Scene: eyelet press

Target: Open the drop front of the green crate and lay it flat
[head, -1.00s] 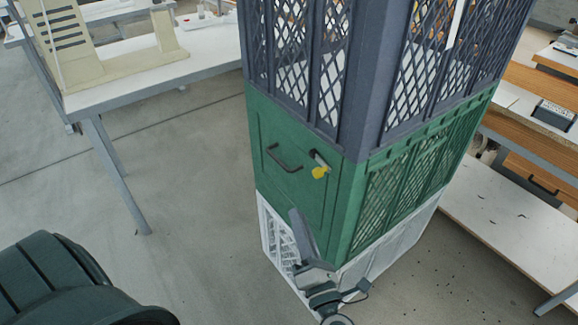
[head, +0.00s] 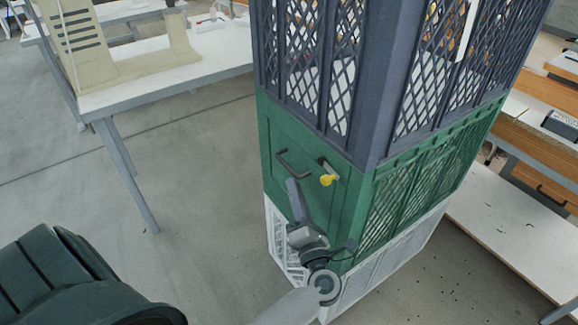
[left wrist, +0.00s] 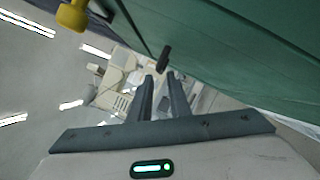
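The green crate (head: 348,200) stands in a stack, between a dark blue-grey crate above and a white crate below. Its drop front (head: 280,138) is upright and closed. The front carries a dark bar handle (head: 293,166) and a yellow-knobbed latch (head: 327,179). My left gripper (head: 295,196) is in front of the panel, just below the handle and latch. In the left wrist view, its two fingers (left wrist: 161,78) are apart with nothing between them. The dark handle (left wrist: 163,58) shows just beyond the fingertips, and the yellow knob (left wrist: 73,15) is at the upper left. My right gripper is out of view.
The dark blue-grey lattice crate (head: 375,75) sits on top, and the white crate (head: 385,270) is underneath. A white table (head: 165,75) with a beige machine stands at the left. A workbench (head: 510,225) stands at the right. The floor left of the stack is clear.

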